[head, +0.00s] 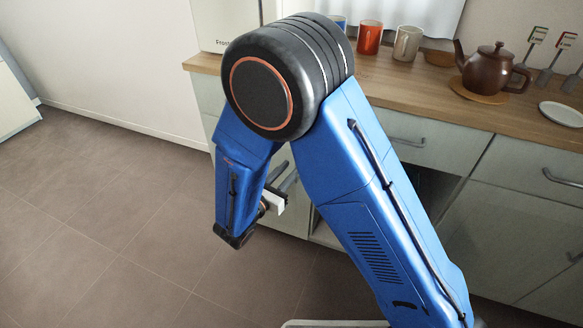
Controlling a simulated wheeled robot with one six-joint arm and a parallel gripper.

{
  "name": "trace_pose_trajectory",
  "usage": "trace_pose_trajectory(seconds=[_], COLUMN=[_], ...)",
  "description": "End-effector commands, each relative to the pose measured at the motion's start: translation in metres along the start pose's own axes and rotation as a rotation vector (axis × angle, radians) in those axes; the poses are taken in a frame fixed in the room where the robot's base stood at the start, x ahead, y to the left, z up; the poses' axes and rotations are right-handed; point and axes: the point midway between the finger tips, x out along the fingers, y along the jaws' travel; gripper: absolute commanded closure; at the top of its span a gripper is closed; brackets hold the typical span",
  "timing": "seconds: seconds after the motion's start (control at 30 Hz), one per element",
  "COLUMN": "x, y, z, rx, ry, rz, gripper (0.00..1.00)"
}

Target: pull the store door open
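My gripper (276,192) is small and partly hidden behind my blue arm, in front of the pale cabinet (455,143) below the wooden counter. A white block and grey finger-like parts show there. I cannot tell whether they are apart or closed, or whether they touch the cabinet. No panel is clearly marked as the store door. The cabinet's lower front near my gripper is largely covered by my arm. A dark opening (432,187) shows in the cabinet front just right of my arm.
On the counter (443,90) stand an orange mug (369,38), a beige mug (407,44), a brown teapot (488,68) and a white saucer (562,114). A white appliance (214,22) stands at its left end. The tiled floor (110,200) at left is clear.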

Motion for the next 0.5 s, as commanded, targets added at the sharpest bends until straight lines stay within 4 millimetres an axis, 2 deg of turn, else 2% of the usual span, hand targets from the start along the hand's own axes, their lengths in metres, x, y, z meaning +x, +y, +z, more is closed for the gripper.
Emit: trace_pose_trajectory(seconds=[0.2, 0.5], x=[0.017, 0.02], y=[0.0, 0.0], z=[0.0, 0.0], rx=[0.0, 0.0], ry=[0.0, 0.0], rz=[-0.001, 0.0], gripper=[0.73, 0.73])
